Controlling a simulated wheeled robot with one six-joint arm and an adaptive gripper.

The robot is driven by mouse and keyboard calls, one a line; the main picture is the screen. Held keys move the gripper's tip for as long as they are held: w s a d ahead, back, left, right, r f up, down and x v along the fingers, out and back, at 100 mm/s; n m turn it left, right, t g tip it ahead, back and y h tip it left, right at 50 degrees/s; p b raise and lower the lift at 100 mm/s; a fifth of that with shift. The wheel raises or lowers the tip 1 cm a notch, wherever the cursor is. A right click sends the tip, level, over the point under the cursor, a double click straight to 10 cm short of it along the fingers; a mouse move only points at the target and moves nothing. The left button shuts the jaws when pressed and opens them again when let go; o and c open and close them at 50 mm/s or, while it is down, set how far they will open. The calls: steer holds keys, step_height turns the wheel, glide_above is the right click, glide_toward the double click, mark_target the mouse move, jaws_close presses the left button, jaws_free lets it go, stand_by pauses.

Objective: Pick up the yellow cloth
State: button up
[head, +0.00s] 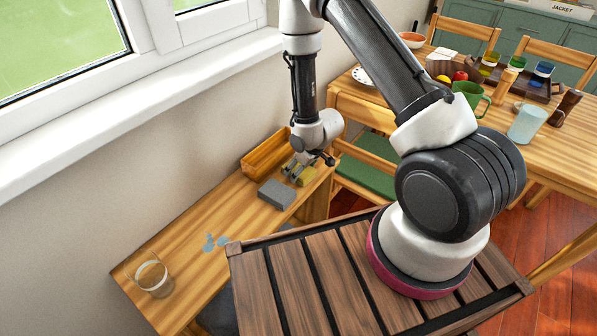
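The yellow cloth (306,177) is a small folded-looking patch on the wooden bench by the wall, near its far right end. My gripper (300,166) is low over the bench, right at the cloth and partly in front of it. The fingers are small and dark here, so I cannot tell whether they touch the cloth or how far apart they are.
A grey block (277,194) lies just left of the cloth, and a wooden box (264,153) stands behind it. A blue spill (212,243) and a clear glass (153,277) are nearer on the bench. A dining table (545,150) with dishes stands right.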

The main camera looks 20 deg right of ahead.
steer(key=c, duration=0.4)
step_height(320, 180, up, 18)
stand_by(0.4)
